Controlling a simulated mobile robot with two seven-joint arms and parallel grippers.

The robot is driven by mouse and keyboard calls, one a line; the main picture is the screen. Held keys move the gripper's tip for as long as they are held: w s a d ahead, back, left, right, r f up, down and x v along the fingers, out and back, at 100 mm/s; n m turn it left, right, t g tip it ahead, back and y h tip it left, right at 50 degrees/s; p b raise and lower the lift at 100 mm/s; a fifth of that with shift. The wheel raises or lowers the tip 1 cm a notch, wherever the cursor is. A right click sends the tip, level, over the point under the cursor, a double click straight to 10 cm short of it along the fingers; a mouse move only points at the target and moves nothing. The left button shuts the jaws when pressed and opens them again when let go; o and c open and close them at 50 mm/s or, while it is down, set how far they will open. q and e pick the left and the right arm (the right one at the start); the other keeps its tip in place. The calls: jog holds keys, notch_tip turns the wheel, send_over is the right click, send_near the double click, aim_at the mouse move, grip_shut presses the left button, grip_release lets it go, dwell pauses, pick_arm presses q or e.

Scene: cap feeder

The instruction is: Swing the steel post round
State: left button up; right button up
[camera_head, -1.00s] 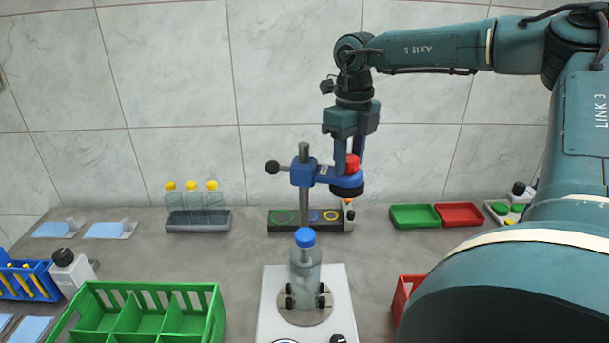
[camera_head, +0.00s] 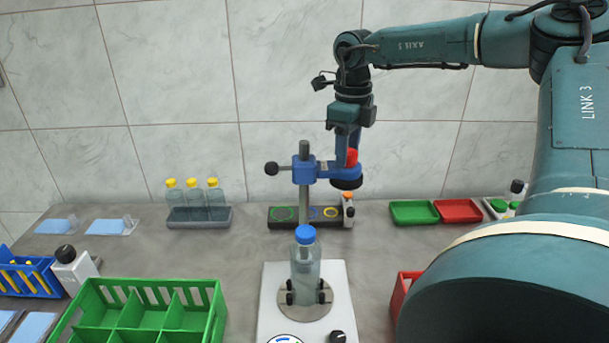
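The steel post (camera_head: 304,208) stands upright behind the bottle, on or just by a dark base strip (camera_head: 284,225) with coloured rings. A blue arm head (camera_head: 304,172) with a black knob (camera_head: 272,169) at its left is clamped on the post. The blue arm reaches right to a dark round cup (camera_head: 346,184) with a red knob (camera_head: 352,157) above it. My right gripper (camera_head: 347,152) points down with its fingers at the red knob; the near finger partly hides the contact. My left gripper is not in view.
A clear bottle with a blue cap (camera_head: 305,234) stands clamped on a white machine (camera_head: 342,300) in front of the post. A rack of yellow-capped bottles (camera_head: 198,216) is left. Green (camera_head: 414,212) and red (camera_head: 457,211) trays lie right. A green crate (camera_head: 146,283) is front left.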

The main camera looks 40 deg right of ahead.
jog(key=o, duration=0.4)
jog(key=shift+r+p, duration=0.85)
jog(key=shift+r, duration=2.15)
